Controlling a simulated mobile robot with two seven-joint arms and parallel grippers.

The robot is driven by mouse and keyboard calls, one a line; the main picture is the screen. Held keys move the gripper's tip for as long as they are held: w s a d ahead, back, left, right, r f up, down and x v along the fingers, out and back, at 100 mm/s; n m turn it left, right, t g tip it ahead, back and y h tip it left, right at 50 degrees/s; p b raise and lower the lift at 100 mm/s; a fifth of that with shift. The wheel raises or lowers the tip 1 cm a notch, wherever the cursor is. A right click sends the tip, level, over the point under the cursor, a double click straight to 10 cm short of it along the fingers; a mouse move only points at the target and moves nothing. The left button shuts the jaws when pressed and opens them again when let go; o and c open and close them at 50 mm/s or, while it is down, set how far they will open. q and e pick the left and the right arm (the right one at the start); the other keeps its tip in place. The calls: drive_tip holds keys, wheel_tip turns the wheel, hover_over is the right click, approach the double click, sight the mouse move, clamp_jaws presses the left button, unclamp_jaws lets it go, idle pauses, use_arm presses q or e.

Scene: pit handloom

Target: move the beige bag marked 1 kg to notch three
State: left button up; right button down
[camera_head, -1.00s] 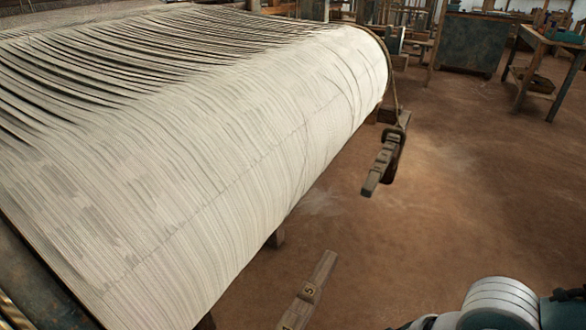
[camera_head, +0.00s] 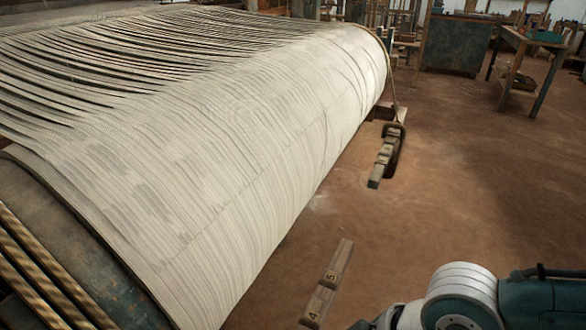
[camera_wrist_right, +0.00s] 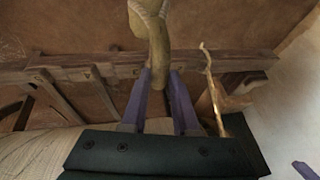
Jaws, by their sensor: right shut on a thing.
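The beige bag (camera_wrist_right: 152,12) is at the top of the right wrist view, partly cut off; its neck runs down between my fingers. My right gripper (camera_wrist_right: 160,78) is shut on this neck, one purple finger on each side. No 1 kg mark shows on the visible part. A wooden bar (camera_wrist_right: 100,66) crosses behind the bag neck in the wrist view. Notch three cannot be made out. My left gripper is not in view.
The wide warp-covered beam (camera_head: 240,150) fills the left of the head view. A dark wooden piece (camera_head: 385,158) hangs from a rope at its far end. A cord (camera_wrist_right: 212,85) hangs right of my fingers. Open brown floor (camera_head: 460,190) lies right of the loom.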

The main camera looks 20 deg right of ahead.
drive_tip(key=shift+w+a+f+b, duration=0.1)
drive_tip(key=shift+w+a+b, duration=0.85)
drive_tip(key=shift+w, duration=0.35)
drive_tip(key=shift+w+a+f+b, duration=0.1)
drive_tip(key=shift+w+a+b, duration=0.6)
drive_tip(key=shift+w+a, duration=0.5)
drive_tip(key=shift+w+f+b, duration=0.2)
drive_tip(key=shift+f+b, duration=0.25)
drive_tip(key=shift+b, duration=0.05)
drive_tip(key=shift+f+b, duration=0.45)
drive_tip(key=shift+f, duration=0.1)
drive_tip(key=shift+d+f, duration=0.1)
drive_tip(key=shift+f, duration=0.2)
